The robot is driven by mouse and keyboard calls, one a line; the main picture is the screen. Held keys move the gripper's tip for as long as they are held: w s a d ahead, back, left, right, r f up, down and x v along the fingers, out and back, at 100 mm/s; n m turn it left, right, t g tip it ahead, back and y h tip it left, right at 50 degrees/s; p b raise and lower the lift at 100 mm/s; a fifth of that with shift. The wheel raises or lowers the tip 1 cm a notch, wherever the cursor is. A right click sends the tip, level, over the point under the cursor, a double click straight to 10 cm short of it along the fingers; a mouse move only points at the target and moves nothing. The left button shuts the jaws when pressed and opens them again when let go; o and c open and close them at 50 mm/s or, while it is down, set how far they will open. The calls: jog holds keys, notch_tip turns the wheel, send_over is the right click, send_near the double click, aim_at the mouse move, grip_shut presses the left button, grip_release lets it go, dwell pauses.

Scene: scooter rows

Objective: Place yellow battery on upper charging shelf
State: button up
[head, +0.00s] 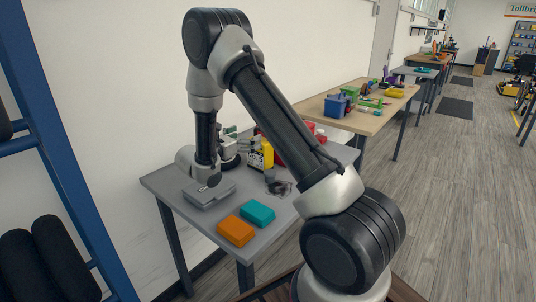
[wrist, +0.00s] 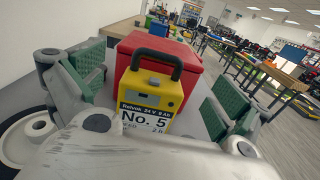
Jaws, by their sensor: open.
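The yellow battery (head: 267,154) stands upright on the grey table (head: 160,183), partly hidden by my arm in the head view. In the wrist view the yellow battery (wrist: 150,88) is close ahead, with a black handle on top and a white label reading "No. 5". My gripper (head: 246,143) is open at the near side of the battery. In the wrist view its green-padded fingers stand wide apart, one left and one right of the battery, with gaps on both sides. I cannot make out an upper charging shelf in either view.
A red box (wrist: 187,58) stands right behind the battery. An orange block (head: 236,231), a teal block (head: 257,213) and a grey case (head: 209,193) lie on the table's near part. A blue rack (head: 60,165) with black rolls stands at left.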

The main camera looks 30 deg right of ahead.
aim_at(263, 158)
notch_tip(263, 158, down, 8)
jog(key=shift+r, duration=0.2)
jog(key=shift+x, duration=3.8)
jog(key=shift+r, duration=0.1)
jog(key=c, duration=1.6)
jog(key=shift+r, duration=0.1)
jog(key=shift+c, duration=1.3)
jog(key=shift+r, duration=0.1)
